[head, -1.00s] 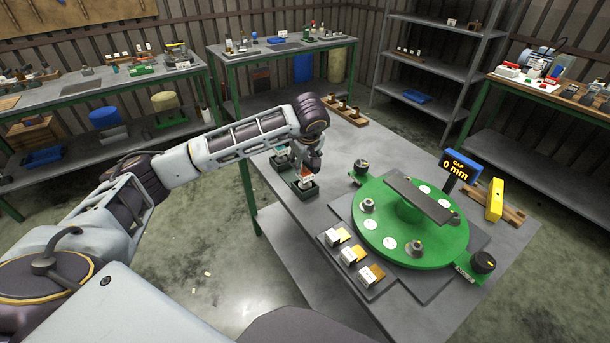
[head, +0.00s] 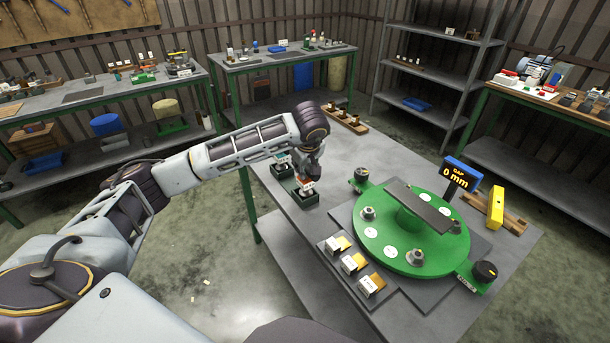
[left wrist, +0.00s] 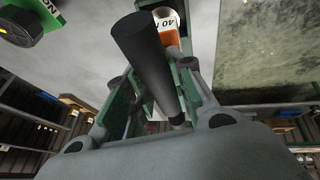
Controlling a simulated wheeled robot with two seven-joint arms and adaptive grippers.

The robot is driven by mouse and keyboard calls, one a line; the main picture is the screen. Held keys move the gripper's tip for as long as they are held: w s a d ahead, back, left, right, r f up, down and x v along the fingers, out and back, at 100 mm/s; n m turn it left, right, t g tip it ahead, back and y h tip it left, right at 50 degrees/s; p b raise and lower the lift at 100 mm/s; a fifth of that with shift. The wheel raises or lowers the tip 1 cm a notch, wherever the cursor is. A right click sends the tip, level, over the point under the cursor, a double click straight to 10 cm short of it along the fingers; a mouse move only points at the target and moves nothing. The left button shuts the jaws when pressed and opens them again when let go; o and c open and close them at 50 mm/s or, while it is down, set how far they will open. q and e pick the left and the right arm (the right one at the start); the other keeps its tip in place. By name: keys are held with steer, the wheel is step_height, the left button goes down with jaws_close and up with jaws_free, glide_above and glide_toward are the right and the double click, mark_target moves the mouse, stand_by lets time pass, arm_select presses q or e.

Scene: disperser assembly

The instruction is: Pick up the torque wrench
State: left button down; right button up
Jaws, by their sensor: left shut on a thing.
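My left gripper (head: 308,176) is over the near dark green holder on the left part of the grey table. It is shut on the torque wrench, whose black handle (left wrist: 145,60) runs between the fingers in the left wrist view. The wrench's white and orange label (left wrist: 168,30) reads 40 and a partly hidden unit. In the head view the orange and white part (head: 304,187) shows below the fingers, low at the holder (head: 306,197). I cannot tell whether the wrench is clear of the holder. My right gripper is not in view.
A second holder with a teal-marked tool (head: 281,161) stands just behind left. To the right are the green round fixture (head: 385,239), the gap display (head: 459,177) and a yellow block (head: 496,207). Small labelled boxes (head: 352,263) line the front. A wooden rack (head: 345,120) stands behind.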

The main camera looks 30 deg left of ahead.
arm_select(q)
steer(key=shift+r, duration=5)
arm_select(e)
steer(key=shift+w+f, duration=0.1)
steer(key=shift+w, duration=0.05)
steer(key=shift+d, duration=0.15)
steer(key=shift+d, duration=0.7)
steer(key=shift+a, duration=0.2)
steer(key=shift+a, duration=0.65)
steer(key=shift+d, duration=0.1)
